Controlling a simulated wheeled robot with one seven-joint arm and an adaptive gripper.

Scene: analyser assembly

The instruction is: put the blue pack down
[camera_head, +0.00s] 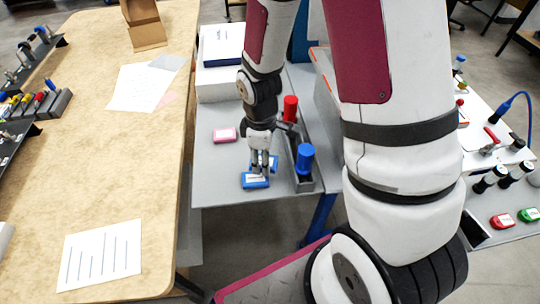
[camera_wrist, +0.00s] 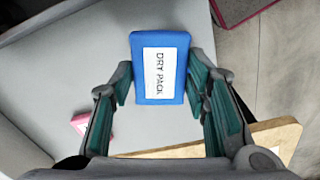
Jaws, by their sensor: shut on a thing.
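The blue pack (camera_head: 255,181) has a white label that reads "DRY PACK" in the wrist view (camera_wrist: 160,72). My gripper (camera_head: 262,165) points down and is shut on the pack; in the wrist view (camera_wrist: 161,85) a finger stands at each side of it. The pack is at or just above the grey table (camera_head: 222,190), near its front edge. I cannot tell whether it touches the surface. My fingers hide part of it in the head view.
A pink pack (camera_head: 225,135) lies on the grey table behind the blue one. A dark holder (camera_head: 304,183) with red (camera_head: 290,108) and blue-capped (camera_head: 305,158) items stands close on the right. A white box (camera_head: 220,84) is at the back. A wooden table (camera_head: 120,150) is left.

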